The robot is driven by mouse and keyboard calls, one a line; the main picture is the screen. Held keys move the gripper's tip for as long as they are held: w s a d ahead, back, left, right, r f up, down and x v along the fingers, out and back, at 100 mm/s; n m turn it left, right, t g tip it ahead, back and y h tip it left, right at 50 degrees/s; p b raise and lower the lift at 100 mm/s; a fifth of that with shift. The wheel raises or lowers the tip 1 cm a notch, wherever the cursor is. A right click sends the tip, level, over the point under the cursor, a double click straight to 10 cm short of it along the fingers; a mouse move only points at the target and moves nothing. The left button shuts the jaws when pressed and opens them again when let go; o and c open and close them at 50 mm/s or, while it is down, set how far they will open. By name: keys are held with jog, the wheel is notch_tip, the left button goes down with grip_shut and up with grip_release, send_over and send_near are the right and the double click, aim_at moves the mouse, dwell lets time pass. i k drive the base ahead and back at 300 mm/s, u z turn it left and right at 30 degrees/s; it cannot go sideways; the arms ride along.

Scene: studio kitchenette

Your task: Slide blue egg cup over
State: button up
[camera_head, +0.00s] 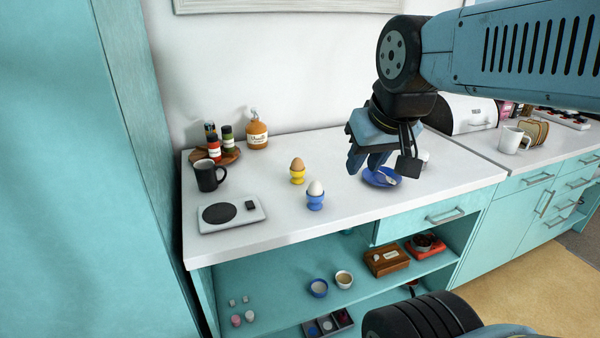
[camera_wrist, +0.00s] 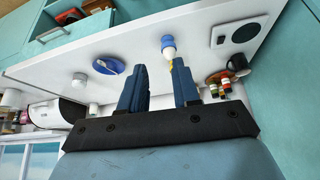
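The blue egg cup (camera_head: 315,202) stands upright on the white counter with a white egg in it. It also shows in the wrist view (camera_wrist: 168,43), beyond my fingertips. A yellow egg cup (camera_head: 297,176) with a brown egg stands just behind it to the left; in the wrist view it is mostly hidden by a finger. My gripper (camera_head: 366,163) is above the counter, to the right of both egg cups and over the area of the blue plate. In the wrist view its two fingers (camera_wrist: 158,88) are apart with nothing held between them.
A blue plate (camera_head: 371,179) lies right of the cups. A flat device with a black disc (camera_head: 232,213), a black mug (camera_head: 208,176) and a round wooden tray (camera_head: 228,157) with bottles are at left. Counter is clear in front of the plate.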

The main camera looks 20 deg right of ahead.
aim_at(314, 204)
jog(key=u, duration=0.25)
jog(key=i, duration=0.15)
jog(key=u, duration=2.65)
jog(key=k, duration=0.9)
jog(key=z, duration=3.45)
jog(key=k, duration=0.1)
jog(key=u, duration=1.35)
